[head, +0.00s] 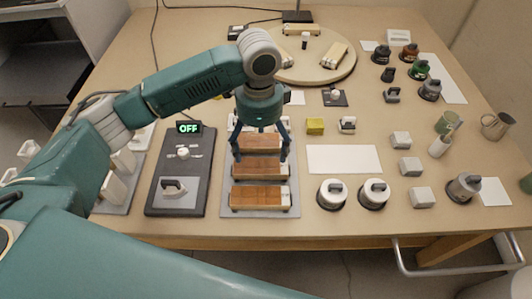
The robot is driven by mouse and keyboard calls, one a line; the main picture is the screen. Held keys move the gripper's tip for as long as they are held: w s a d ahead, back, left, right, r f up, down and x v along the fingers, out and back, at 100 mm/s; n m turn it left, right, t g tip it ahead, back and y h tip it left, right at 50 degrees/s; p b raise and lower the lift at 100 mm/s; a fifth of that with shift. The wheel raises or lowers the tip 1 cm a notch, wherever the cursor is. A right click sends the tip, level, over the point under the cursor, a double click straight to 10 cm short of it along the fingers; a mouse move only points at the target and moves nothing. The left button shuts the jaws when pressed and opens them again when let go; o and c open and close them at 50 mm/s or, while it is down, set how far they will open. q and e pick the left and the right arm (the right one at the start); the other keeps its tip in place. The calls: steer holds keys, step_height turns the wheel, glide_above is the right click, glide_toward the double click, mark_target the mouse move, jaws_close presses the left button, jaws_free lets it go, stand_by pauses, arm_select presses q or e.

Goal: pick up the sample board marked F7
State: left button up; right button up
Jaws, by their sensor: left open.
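Several wooden sample boards with pale ends lie in a row on a grey tray (226,205). The near board (258,197), the middle board (258,168) and a far board (260,142) show. The markings are too small to read, so I cannot tell which board is F7. My left gripper (260,152) points down over the far part of the tray. Its fingers are open, one on each side of the far board. I cannot tell whether they touch it. The gripper body hides what lies behind it. My right gripper is not in view.
A dark panel with a green OFF display (189,127) lies left of the tray. A white sheet (344,159) and two white-topped jars (332,194) (374,193) are to the right. A yellow block (315,126) stands nearby. A round wooden board (318,74) lies behind.

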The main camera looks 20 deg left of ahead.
arm_select(q)
glide_above(260, 170)
step_height(260, 170, down, 5)
steer(key=shift+w+d, duration=0.1)
steer(key=shift+w, duration=0.05)
steer(key=shift+f, duration=0.3)
step_height(260, 170, down, 5)
steer(key=shift+r+p, duration=0.1)
steer(key=shift+p, duration=0.2)
steer(key=shift+c, duration=0.5)
steer(key=c, duration=1.3)
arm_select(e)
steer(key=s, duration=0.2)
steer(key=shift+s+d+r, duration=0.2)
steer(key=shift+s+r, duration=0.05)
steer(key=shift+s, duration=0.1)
